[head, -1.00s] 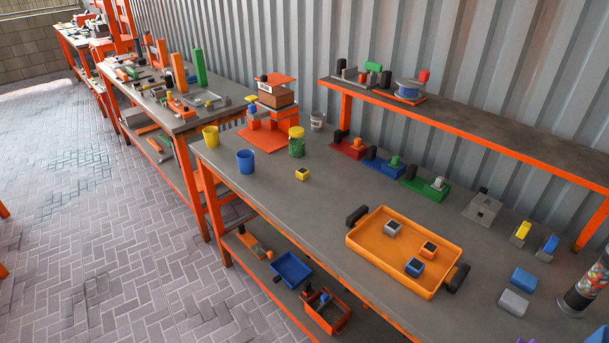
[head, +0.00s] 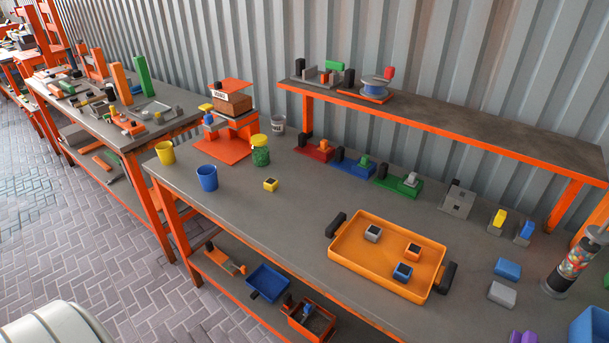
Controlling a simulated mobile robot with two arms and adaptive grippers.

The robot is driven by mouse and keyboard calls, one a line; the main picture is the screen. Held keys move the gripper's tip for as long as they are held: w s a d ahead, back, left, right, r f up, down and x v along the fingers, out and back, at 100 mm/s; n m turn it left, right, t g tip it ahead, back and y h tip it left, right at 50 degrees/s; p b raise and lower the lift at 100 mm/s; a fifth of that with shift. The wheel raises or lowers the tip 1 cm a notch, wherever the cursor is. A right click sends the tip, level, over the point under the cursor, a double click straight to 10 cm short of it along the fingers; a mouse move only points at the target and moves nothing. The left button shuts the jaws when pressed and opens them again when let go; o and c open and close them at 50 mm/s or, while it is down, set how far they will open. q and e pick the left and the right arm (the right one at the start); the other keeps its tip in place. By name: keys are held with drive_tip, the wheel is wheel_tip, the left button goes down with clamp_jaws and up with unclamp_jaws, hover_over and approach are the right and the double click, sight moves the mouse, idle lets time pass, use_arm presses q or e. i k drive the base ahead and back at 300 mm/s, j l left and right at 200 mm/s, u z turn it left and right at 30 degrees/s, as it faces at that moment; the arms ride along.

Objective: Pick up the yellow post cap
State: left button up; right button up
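The yellow post cap (head: 271,185) is a small yellow block with a dark square top. It sits alone on the grey workbench (head: 240,215), to the right of the blue cup (head: 207,178) and left of the orange tray (head: 340,260). Three similar caps, a grey one (head: 373,233), an orange one (head: 412,251) and a blue one (head: 402,272), lie in the tray. Neither of my grippers is in view.
A yellow cup (head: 165,153) and a green jar with a yellow lid (head: 260,150) stand nearby. A raised shelf (head: 450,117) runs along the back. Lower-shelf bins include a blue one (head: 268,283). The bench around the cap is clear.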

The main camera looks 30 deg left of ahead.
sight(272, 184)
drive_tip(key=j+z, duration=0.3)
drive_tip(key=j, duration=0.85)
drive_tip(key=j+z, duration=0.25)
drive_tip(key=j, duration=0.95)
